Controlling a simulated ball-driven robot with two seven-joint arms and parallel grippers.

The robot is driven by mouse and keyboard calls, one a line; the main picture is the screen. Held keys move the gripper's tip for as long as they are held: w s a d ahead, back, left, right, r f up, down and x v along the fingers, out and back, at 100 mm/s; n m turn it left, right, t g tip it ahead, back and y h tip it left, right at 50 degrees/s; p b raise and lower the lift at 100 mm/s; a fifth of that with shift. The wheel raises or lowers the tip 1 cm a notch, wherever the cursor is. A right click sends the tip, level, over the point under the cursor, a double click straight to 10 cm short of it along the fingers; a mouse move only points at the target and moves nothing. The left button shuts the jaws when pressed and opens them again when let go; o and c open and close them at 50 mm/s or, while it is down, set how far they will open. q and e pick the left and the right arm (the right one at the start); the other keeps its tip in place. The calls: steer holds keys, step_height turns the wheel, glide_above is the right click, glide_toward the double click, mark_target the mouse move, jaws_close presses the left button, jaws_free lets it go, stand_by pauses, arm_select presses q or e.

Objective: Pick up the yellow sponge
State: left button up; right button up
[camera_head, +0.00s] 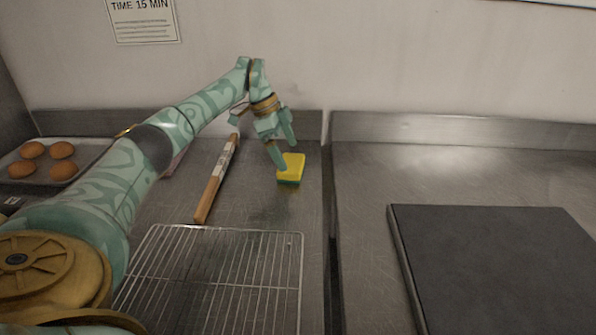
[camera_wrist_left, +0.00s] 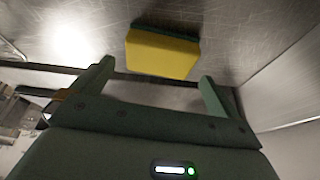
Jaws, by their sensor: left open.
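The yellow sponge (camera_head: 293,165) with a green underside lies on the steel counter, toward the back near the counter's right edge. My left gripper (camera_head: 283,156) reaches over from the left, and in the head view its fingers are just above and beside the sponge. In the left wrist view the sponge (camera_wrist_left: 162,53) lies beyond the fingertips, roughly centred on the gap between them. The left gripper (camera_wrist_left: 155,72) is open with nothing between its fingers. My right gripper is not in either view.
A long wooden-handled tool (camera_head: 212,190) lies left of the sponge. A wire cooling rack (camera_head: 301,262) is in front, and a tray (camera_head: 88,150) of several round buns is at the left. A dark slab (camera_head: 500,260) lies on the right counter, past a gap. A wall stands behind.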

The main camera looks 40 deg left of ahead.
mark_target(289, 162)
arm_select(q)
steer(key=x, duration=0.1)
steer(key=b+x, duration=0.2)
steer(key=x, duration=0.1)
steer(key=shift+s+a+f, duration=0.2)
steer(key=shift+a+f, duration=0.1)
steer(key=shift+a, duration=0.05)
steer(key=shift+w+d+f, duration=0.1)
steer(key=shift+c, duration=0.3)
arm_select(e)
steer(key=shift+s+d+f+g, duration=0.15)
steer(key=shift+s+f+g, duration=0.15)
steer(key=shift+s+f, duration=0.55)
arm_select(q)
steer(key=c, duration=0.7)
steer(key=shift+c, duration=0.2)
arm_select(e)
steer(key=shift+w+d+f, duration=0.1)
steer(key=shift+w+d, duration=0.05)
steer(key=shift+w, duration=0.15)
